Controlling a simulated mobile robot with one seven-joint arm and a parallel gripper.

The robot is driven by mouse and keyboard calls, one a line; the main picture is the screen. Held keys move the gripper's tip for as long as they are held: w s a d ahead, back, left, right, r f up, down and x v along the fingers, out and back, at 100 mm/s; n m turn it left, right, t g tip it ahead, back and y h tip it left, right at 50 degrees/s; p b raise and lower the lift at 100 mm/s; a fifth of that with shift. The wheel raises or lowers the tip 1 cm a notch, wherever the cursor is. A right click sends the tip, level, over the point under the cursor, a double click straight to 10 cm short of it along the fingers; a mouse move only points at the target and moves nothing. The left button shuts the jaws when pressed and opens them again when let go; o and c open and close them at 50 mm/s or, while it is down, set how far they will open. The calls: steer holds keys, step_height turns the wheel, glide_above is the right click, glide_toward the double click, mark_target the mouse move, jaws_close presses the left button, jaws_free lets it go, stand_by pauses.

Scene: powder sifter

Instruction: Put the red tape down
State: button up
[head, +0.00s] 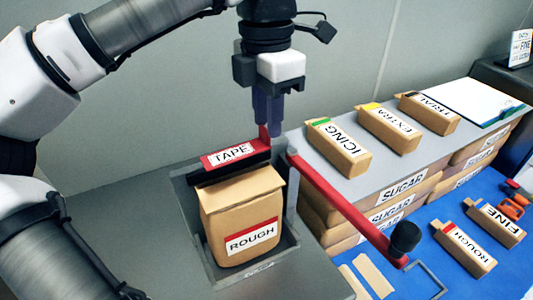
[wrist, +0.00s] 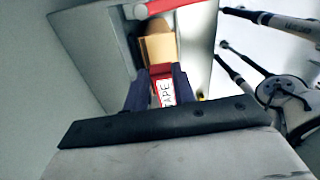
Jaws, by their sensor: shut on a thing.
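The red tape (head: 229,154) is a red piece labelled TAPE with a dark strip along its front. It lies across the top back edge of the brown bag (head: 240,205) labelled ROUGH; I cannot tell whether its weight rests there. My gripper (head: 267,122) points down at the tape's right end and is shut on its upright red tab. In the wrist view, the tape (wrist: 165,92) shows between the dark fingers, with the bag (wrist: 160,47) beyond it.
The bag stands in a grey tray (head: 262,265). A red crank bar (head: 335,203) with a black knob (head: 404,237) runs close to its right. Boxes labelled ICING (head: 338,148), EXTRA (head: 388,127) and TRIAL (head: 428,112) stand on a grey shelf. ROUGH (head: 463,248) and FINE (head: 494,222) packets lie on the blue surface.

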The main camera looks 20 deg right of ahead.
steer(key=shift+f, duration=3.75)
steer(key=shift+f, duration=0.15)
steer(key=o, duration=0.9)
steer(key=shift+o, duration=0.2)
step_height(320, 180, up, 12)
steer(key=shift+w+r, duration=0.2)
steer(key=shift+w, duration=0.05)
steer(key=shift+f, duration=0.1)
